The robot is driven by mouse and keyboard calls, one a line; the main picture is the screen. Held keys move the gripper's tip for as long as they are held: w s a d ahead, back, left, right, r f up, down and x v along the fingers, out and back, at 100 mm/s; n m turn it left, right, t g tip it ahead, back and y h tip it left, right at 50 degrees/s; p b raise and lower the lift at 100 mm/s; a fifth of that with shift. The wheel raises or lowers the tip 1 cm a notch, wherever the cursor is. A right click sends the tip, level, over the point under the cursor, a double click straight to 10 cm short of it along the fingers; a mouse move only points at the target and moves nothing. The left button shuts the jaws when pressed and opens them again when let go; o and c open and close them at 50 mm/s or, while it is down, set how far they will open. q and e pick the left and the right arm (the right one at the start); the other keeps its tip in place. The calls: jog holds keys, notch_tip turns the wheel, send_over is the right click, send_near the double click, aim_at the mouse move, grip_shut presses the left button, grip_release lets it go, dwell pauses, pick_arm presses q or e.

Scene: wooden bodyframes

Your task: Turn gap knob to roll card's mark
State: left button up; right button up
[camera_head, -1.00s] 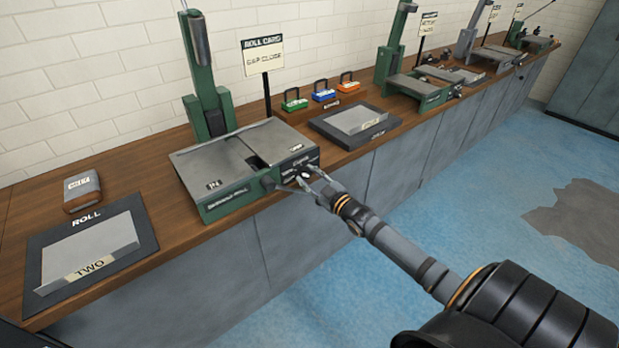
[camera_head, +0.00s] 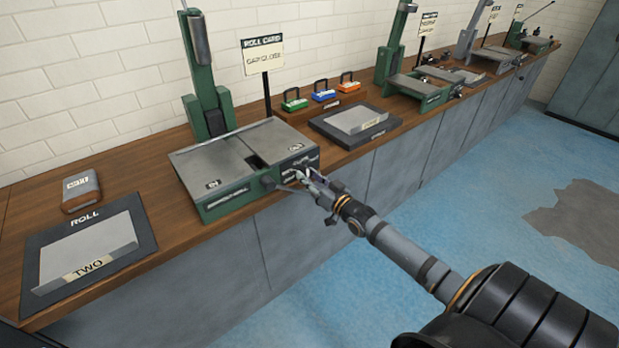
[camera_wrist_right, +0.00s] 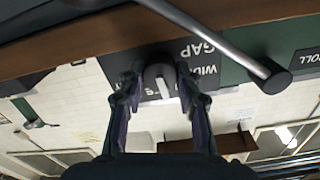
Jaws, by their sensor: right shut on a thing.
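The gap knob (camera_wrist_right: 160,72) is a dark round knob with a white pointer bar on the front of the green machine (camera_head: 228,200). In the right wrist view it sits between my right fingertips. My right gripper (camera_head: 303,178) is shut on it; its fingers also show in the wrist view (camera_wrist_right: 160,84). The panel lettering appears upside down, with "GAP" and "WIDE" readable and other lettering partly hidden by the knob and fingers. The roll card (camera_head: 263,56) stands on a post behind the machine and appears to read "GAP CLOSE". My left gripper is out of view.
A grey lever bar (camera_wrist_right: 215,35) with a dark end lies close to my right fingers. A roll tray (camera_head: 90,250) marked "TWO" and a brown-grey block (camera_head: 81,192) lie left. Coloured padlock-like pieces (camera_head: 323,95) and another tray (camera_head: 355,120) stand right. The floor in front is clear.

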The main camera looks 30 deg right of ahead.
jog(key=shift+f+m, duration=0.1)
jog(key=shift+m, duration=0.4)
jog(key=o, duration=1.2)
jog(key=shift+c, duration=0.2)
